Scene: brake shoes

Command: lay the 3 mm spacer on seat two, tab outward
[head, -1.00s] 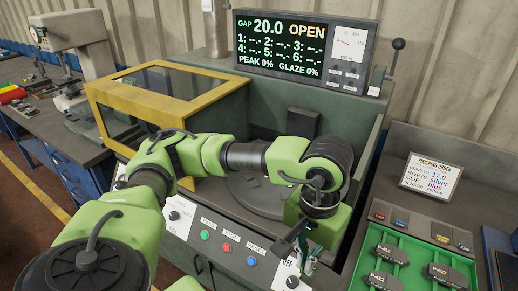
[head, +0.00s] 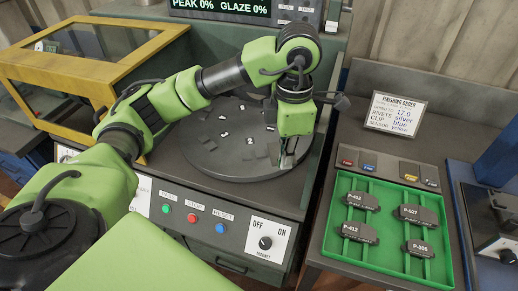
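The round dark turntable (head: 205,150) lies in the machine bay, with small white numbers and dark flat pads on it. My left gripper (head: 287,166) points down over the right front edge of the turntable. Its fingers are small and dark here. I cannot tell whether they are open or shut, or whether they hold a thin spacer. I cannot pick out the 3 mm spacer or its tab. My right gripper is out of view.
A green tray (head: 327,238) with several labelled brake pads stands at the right, below the finishing order card (head: 396,113). A yellow-framed case (head: 150,48) stands at left. The button panel (head: 190,217) and magnet switch (head: 266,243) line the machine's front.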

